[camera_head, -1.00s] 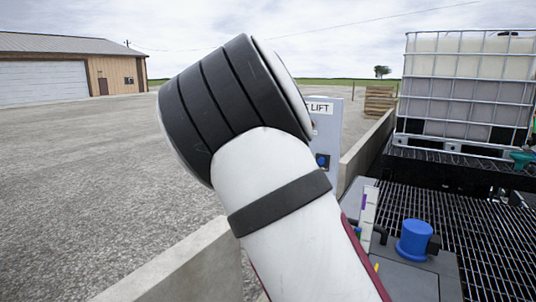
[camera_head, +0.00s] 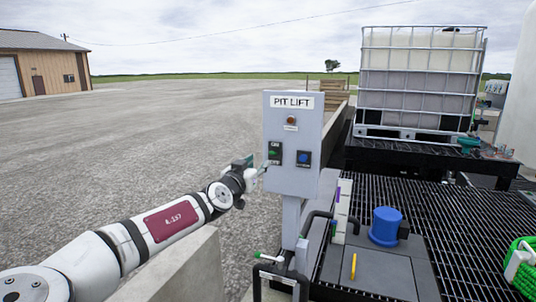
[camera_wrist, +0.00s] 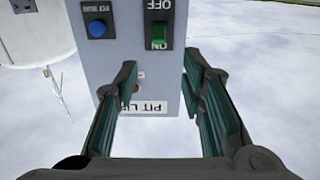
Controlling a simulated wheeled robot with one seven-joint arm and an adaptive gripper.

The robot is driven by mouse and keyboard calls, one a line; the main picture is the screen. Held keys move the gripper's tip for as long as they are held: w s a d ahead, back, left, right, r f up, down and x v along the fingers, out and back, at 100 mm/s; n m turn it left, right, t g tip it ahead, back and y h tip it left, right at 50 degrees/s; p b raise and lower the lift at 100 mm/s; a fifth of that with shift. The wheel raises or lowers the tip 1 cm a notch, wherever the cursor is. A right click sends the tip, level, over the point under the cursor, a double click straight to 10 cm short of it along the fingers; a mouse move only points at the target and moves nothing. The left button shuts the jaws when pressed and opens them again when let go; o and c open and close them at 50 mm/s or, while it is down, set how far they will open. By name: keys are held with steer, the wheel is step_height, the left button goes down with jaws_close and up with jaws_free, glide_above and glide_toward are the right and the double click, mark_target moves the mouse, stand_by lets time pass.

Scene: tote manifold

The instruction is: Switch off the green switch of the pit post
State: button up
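The pit post is a grey box labelled PIT LIFT (camera_head: 291,132) on a thin post. Its green switch (camera_head: 274,150) sits at the left of the front face, in a black plate. In the wrist view the box is upside down, and the green switch (camera_wrist: 159,35) shows between the words OFF and ON, with its green part beside ON. My gripper (camera_head: 259,171) is just below and left of the switch in the head view. In the wrist view my gripper (camera_wrist: 160,76) is open, its fingers apart with nothing held. Whether a finger touches the box is unclear.
A blue button (camera_head: 303,157) is right of the switch, and a red button or lamp (camera_head: 291,120) is above. A low concrete wall (camera_head: 190,268) runs beneath my arm. Pipes, a blue-capped unit (camera_head: 385,226) and dark grating lie right. Open gravel lies left.

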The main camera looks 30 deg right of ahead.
mark_target(271, 153)
steer(key=x, duration=1.1)
steer(key=shift+w+d+p, duration=0.2)
steer(key=shift+d+p, duration=0.1)
steer(key=shift+p, duration=0.05)
jaws_close()
